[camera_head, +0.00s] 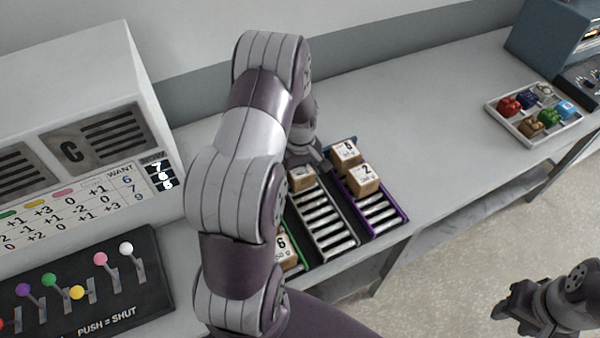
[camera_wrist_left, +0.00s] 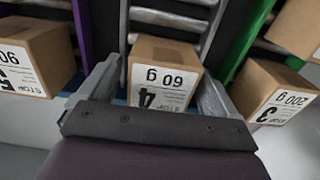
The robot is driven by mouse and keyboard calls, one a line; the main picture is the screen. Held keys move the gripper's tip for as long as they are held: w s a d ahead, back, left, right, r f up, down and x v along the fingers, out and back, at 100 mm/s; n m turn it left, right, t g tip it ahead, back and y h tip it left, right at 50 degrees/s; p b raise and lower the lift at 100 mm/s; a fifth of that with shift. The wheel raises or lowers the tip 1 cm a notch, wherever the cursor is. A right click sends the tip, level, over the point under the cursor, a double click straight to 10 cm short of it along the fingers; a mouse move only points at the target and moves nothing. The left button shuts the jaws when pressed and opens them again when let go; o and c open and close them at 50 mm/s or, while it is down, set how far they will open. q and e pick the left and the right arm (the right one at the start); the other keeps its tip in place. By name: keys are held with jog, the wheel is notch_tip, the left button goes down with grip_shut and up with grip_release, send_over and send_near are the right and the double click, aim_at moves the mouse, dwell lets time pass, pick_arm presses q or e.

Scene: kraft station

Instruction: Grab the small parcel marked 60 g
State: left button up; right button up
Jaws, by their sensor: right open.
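The small parcel marked 60 g and 4 (camera_wrist_left: 160,75) is a brown box with a white label, in the left wrist view. It sits at the end of the grey roller lane. In the head view, a box on that lane (camera_head: 301,179) appears to be the same parcel, partly hidden by my arm. My left gripper (camera_head: 306,158) is at this box. In the wrist view its fingers (camera_wrist_left: 160,85) stand on either side of the parcel, apart, with a narrow gap visible at the left. My right gripper (camera_head: 512,302) is open and empty over the floor at lower right.
Boxes marked 5 (camera_head: 345,153) and 2 (camera_head: 364,181) stand on the purple lane (camera_head: 385,220). Box 3, 200 g (camera_wrist_left: 272,93), is close on the green-edged lane. A box marked 6 (camera_head: 284,250) is nearer. A lever panel (camera_head: 90,290) is at left.

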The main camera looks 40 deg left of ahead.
pick_arm(q)
jog(key=shift+r, duration=0.1)
jog(key=c, duration=0.9)
jog(key=shift+o, duration=0.2)
jog(key=shift+s, duration=0.1)
